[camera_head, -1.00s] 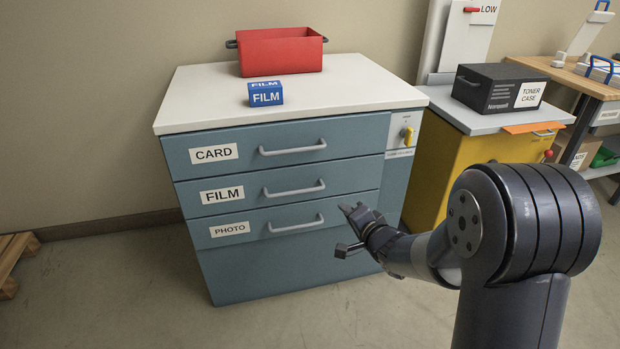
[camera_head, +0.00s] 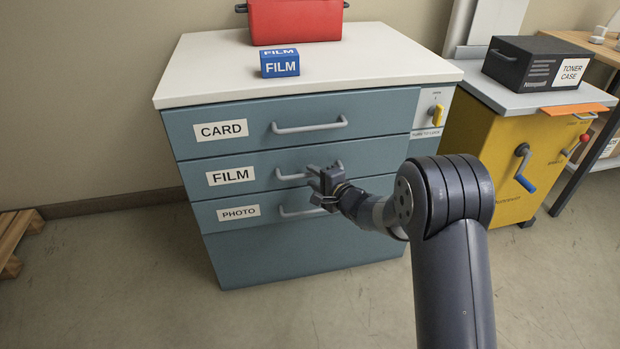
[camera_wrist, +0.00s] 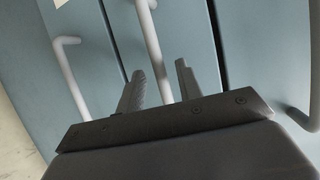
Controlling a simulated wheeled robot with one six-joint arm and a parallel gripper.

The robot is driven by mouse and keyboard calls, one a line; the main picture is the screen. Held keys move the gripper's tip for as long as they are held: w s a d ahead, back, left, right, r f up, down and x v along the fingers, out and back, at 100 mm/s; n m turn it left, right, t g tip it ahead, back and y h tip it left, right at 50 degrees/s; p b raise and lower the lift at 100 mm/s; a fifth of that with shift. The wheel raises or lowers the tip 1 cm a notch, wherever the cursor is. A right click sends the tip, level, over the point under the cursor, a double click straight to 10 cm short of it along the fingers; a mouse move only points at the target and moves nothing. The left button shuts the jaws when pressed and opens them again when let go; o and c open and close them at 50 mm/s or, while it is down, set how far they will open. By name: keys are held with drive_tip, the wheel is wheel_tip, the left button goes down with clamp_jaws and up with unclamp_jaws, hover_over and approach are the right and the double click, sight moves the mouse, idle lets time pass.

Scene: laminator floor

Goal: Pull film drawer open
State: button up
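The film drawer (camera_head: 260,172) is the middle one of three blue-grey drawers and stands closed, with a white FILM label (camera_head: 230,176). Its light grey bar handle (camera_head: 290,177) is partly hidden behind my gripper (camera_head: 318,187). In the wrist view, my gripper (camera_wrist: 160,85) is open, with its two dark fingers apart. The film drawer handle (camera_wrist: 153,50) runs lengthwise through the gap between them. I cannot tell whether either finger touches it.
The card drawer (camera_head: 255,130) is above and the photo drawer (camera_head: 270,210) below, both closed. A blue FILM box (camera_head: 279,66) and a red bin (camera_head: 295,20) stand on the white top. A yellow cabinet (camera_head: 480,160) is at the right. The floor in front is clear.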

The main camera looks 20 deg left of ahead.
drive_tip(key=shift+x, duration=1.25)
clamp_jaws()
